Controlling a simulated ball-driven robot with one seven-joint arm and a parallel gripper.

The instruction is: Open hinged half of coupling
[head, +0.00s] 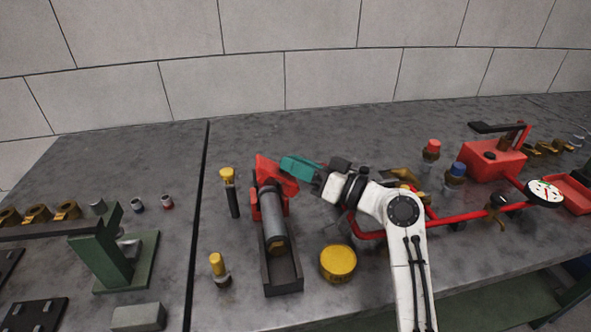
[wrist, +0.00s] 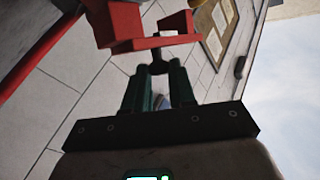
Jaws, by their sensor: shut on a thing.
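The red coupling (head: 256,207) sits around the far end of a grey pipe (head: 272,212), which lies in a dark trough (head: 283,284). Its red hinged half (head: 278,176) is raised and tilted above the pipe. My gripper (head: 287,164) reaches in from the right, with its green fingers at the upper edge of the red half. In the wrist view, the finger ends of my gripper (wrist: 158,68) are shut on a small dark tab below the red hinged half (wrist: 158,43). The hinge itself is hard to make out.
A yellow-topped dark rod (head: 230,190) and a yellow-capped fitting (head: 218,268) stand left of the trough. A round yellow cap (head: 338,262) lies to its right, near my arm. A green stand (head: 112,250) is farther left. Red piping (head: 460,217) runs to the right.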

